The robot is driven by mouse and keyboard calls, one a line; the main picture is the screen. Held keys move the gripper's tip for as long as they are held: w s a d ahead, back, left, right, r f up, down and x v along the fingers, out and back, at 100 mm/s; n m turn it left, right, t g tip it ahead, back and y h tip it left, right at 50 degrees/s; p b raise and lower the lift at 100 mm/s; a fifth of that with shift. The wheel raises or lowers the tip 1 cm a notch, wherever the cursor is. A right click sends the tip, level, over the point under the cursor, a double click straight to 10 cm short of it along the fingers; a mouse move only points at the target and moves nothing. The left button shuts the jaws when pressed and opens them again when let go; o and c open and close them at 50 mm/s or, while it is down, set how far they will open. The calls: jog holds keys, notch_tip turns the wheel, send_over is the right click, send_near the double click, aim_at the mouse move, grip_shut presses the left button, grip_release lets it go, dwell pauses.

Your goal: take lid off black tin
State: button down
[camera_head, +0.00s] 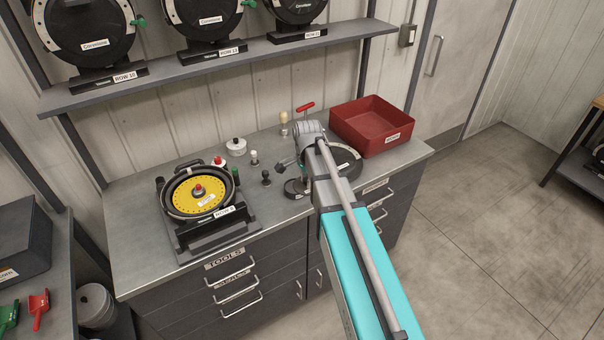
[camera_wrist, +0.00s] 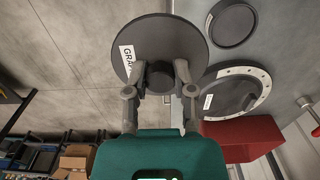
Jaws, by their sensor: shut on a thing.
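My gripper (camera_wrist: 160,75) is shut on the small black knob of a round dark lid (camera_wrist: 185,48), with a white label partly reading "GRA" on it. The lid is close to the wrist camera and overlaps the bench edge and floor in that view. The black tin (camera_wrist: 231,23) stands on the bench beyond the lid, with a round rim and dark inside; the lid appears clear of it. In the head view a dark round shape (camera_head: 297,188) shows at the bench front beside my arm; I cannot tell if it is tin or lid. My arm hides much there.
A black disc housing with a pale ring (camera_wrist: 262,92) lies beside the tin, then a red bin (camera_head: 372,126). A seed meter with a yellow disc (camera_head: 198,196) stands at left. Small knobs and a red-handled tool (camera_head: 305,107) stand behind. Open floor lies right of the bench.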

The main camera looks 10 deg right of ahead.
jog(key=shift+s+r, duration=0.15)
jog(key=shift+s, duration=0.25)
dwell(0.4)
jog(key=s+a+f+b, duration=0.2)
jog(key=s+a, duration=0.4)
jog(key=a, duration=0.3)
jog(key=shift+f+b, duration=0.3)
jog(key=shift+f, duration=0.1)
jog(key=shift+w, duration=0.15)
jog(key=w+f+b, duration=0.3)
jog(key=w, duration=0.1)
jog(key=w+a+f+b, duration=0.1)
jog(key=w+f+b, duration=0.2)
jog(key=w, duration=0.1)
jog(key=w+f+b, duration=0.3)
jog(key=w, duration=0.2)
jog(key=shift+a, duration=0.3)
jog(key=shift+s, duration=0.1)
